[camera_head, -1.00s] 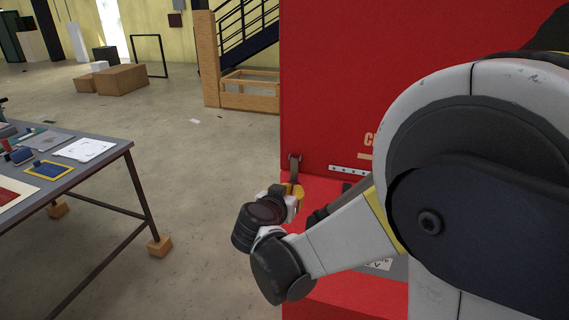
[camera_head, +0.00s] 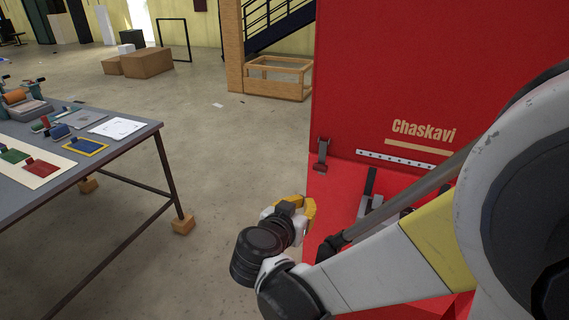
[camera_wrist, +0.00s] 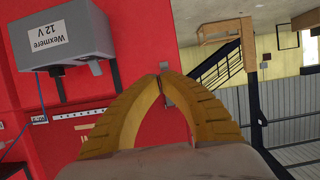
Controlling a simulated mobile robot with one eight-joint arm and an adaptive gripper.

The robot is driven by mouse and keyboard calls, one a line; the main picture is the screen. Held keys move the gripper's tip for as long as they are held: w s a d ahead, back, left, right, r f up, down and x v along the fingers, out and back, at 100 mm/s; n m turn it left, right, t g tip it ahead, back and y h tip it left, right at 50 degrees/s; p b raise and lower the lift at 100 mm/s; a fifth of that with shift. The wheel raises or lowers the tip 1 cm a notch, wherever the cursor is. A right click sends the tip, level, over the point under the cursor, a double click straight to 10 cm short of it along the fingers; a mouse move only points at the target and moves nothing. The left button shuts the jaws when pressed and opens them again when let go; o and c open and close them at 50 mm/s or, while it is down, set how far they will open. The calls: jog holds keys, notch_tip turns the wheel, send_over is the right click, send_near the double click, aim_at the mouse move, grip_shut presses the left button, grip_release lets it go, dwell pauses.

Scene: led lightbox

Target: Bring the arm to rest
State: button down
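My arm reaches in from the right of the head view, bent, with its wrist low near the middle. My gripper (camera_head: 308,210) has yellow fingers and is beside the left edge of the red lightbox (camera_head: 400,70). In the wrist view my gripper (camera_wrist: 162,76) has its two curved yellow fingertips together, with nothing seen between them. The red panel of the box (camera_wrist: 150,30) fills much of that view behind the fingers.
A grey box (camera_wrist: 62,45) marked "Wexmere 12 V" shows in the wrist view. A metal table (camera_head: 140,135) with coloured tools stands left in the head view. Open floor (camera_head: 235,160) lies between table and box. A wooden frame (camera_head: 278,92) and stairs are behind.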

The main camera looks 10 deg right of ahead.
jog(key=s+d+f+n+g+y+b, duration=0.3)
jog(key=s+d+f+n+g+y, duration=0.15)
jog(key=s, duration=0.35)
jog(key=s+a+n+y+b, duration=0.2)
jog(key=s+a+y, duration=0.1)
jog(key=s, duration=0.5)
jog(key=shift+n+y, duration=0.35)
jog(key=shift+r, duration=0.1)
